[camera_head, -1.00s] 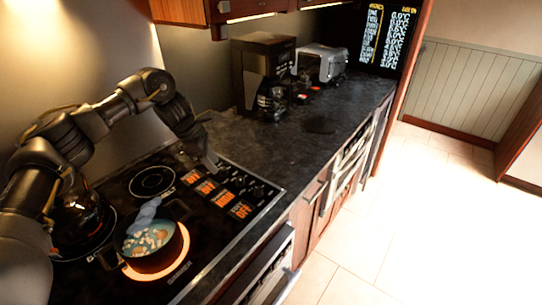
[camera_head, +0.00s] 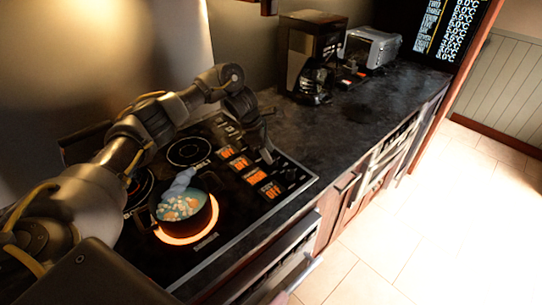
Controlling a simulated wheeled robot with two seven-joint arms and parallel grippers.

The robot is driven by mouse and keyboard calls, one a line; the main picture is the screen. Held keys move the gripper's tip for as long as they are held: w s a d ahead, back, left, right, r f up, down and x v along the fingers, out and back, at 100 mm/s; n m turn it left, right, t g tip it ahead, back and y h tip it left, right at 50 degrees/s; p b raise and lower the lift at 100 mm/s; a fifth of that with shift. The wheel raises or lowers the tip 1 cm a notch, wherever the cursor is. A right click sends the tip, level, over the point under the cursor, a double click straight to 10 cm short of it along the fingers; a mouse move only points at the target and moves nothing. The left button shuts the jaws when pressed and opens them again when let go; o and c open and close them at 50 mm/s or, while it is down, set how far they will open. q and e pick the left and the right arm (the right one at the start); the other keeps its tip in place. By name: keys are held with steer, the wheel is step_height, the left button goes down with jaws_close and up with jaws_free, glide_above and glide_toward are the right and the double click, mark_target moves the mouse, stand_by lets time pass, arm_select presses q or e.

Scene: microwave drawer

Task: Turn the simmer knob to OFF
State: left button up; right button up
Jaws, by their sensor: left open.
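The row of dark stove knobs (camera_head: 291,173) runs along the right part of the black cooktop, beside several orange-lit labels (camera_head: 255,176). The label words are too small to read surely, so I cannot tell which knob is the simmer one. My left gripper (camera_head: 266,157) is open, pointing down at the knob row, and hides some of the knobs. I cannot tell whether it touches one. My right gripper is not in view.
A dark pot (camera_head: 158,222) with food and a blue-grey utensil stands on a glowing orange burner (camera_head: 190,238). A coffee maker (camera_head: 309,55) and a toaster (camera_head: 373,47) stand farther back. The counter (camera_head: 345,118) between is mostly clear.

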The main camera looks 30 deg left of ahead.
arm_select(q)
steer(key=shift+x, duration=1)
steer(key=shift+w+d+f, duration=0.2)
steer(key=shift+f, duration=0.2)
steer(key=shift+s, duration=0.1)
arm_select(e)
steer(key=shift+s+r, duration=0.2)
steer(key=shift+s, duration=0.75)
arm_select(q)
steer(key=shift+c, duration=0.2)
steer(key=c, duration=0.9)
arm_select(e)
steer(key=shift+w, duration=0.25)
